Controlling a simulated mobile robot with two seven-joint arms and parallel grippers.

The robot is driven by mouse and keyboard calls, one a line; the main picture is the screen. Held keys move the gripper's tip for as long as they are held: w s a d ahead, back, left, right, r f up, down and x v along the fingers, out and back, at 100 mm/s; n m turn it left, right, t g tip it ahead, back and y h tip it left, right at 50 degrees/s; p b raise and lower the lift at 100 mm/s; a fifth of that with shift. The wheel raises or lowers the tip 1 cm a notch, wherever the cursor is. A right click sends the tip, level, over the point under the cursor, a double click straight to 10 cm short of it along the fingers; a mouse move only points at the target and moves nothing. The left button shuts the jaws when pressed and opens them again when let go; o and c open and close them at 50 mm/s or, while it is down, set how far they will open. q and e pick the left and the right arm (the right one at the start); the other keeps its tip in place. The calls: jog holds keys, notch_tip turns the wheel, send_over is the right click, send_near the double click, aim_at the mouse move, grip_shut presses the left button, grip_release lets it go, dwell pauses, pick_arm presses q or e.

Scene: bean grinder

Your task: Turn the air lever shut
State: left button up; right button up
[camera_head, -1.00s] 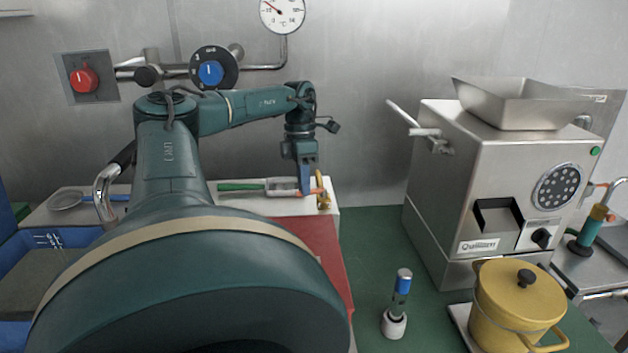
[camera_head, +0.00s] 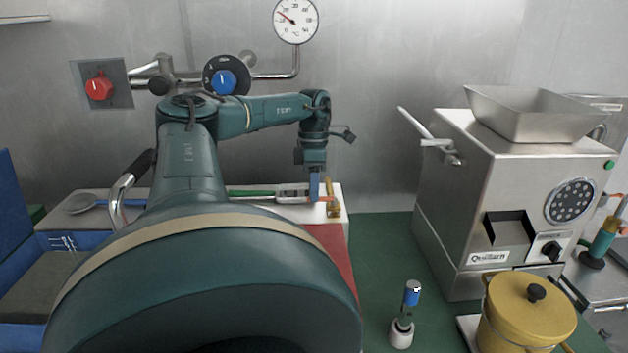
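A small brass valve (camera_head: 333,205) with an orange lever (camera_head: 320,199) stands at the right end of the white ledge against the back wall; I take this to be the air lever. My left gripper (camera_head: 314,192) points down right at the orange lever, with its blue fingers overlapping it in the picture. Only a narrow blue strip of the fingers shows, so I cannot tell whether they are open or closed on the lever. My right gripper is not in view.
A steel grinder (camera_head: 480,205) stands on the right with a yellow pot (camera_head: 527,318) in front. Red (camera_head: 99,88) and blue (camera_head: 223,82) knobs are on the wall. A green-handled tool (camera_head: 252,194) lies on the ledge.

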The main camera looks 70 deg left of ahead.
pick_arm(q)
jog(key=o, duration=0.4)
jog(key=r+p, duration=0.1)
jog(key=r, duration=0.1)
jog(key=a+r+p, duration=0.1)
jog(key=r, duration=0.2)
jog(key=r+p, duration=0.1)
jog(key=r, duration=0.1)
jog(key=shift+w+a+r, duration=0.15)
jog(key=shift+w+a, duration=0.05)
jog(key=shift+w, duration=0.05)
dwell(0.5)
